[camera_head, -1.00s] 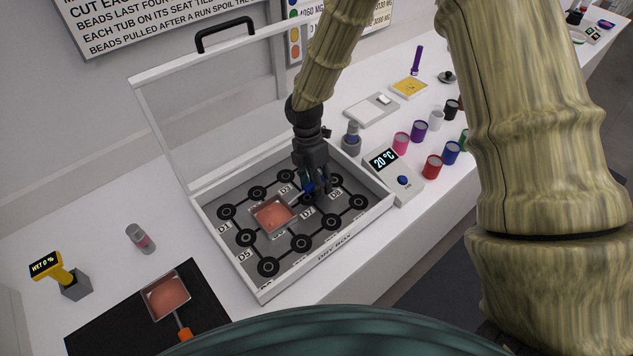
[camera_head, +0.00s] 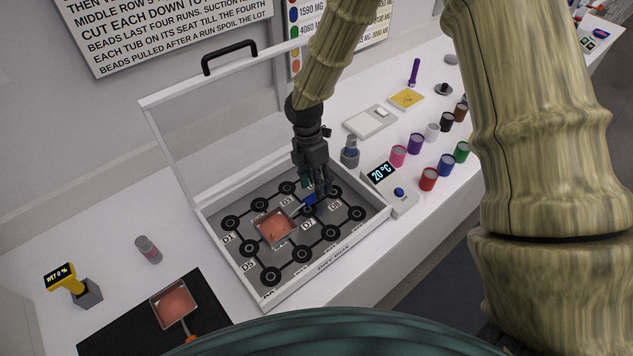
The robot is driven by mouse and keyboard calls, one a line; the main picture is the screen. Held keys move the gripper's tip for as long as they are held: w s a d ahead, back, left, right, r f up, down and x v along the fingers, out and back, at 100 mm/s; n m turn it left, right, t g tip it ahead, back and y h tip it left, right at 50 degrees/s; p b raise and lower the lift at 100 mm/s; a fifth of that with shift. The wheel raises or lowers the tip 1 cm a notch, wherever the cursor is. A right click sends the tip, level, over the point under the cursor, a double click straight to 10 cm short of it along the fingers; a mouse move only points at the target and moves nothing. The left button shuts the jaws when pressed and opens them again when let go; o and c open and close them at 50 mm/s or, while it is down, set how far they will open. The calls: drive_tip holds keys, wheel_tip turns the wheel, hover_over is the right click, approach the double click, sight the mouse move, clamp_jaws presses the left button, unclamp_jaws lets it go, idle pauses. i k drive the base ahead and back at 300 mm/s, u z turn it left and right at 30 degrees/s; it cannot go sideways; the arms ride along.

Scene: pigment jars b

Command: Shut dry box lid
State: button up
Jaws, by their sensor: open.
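The dry box (camera_head: 258,288) stands on the white bench, with a grey floor of round black seats labelled with D numbers. Its clear, white-framed lid (camera_head: 184,101) stands open, tilted up at the back, with a black handle (camera_head: 229,57) on its top edge. A square pan of orange-pink beads (camera_head: 277,228) sits inside, its blue handle (camera_head: 310,200) pointing right. My gripper (camera_head: 319,188) is open over the box, by the blue handle. Its fingertips partly hide the seats there, and I cannot tell whether they touch the handle.
A second pan (camera_head: 173,304) with an orange handle lies on a black mat at front left. A 20 °C unit (camera_head: 391,190) and several coloured jars (camera_head: 429,179) stand close right of the box.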

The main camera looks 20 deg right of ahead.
sight(145, 104)
drive_tip(key=z, duration=0.05)
drive_tip(key=k, duration=1)
drive_tip(key=u, duration=0.05)
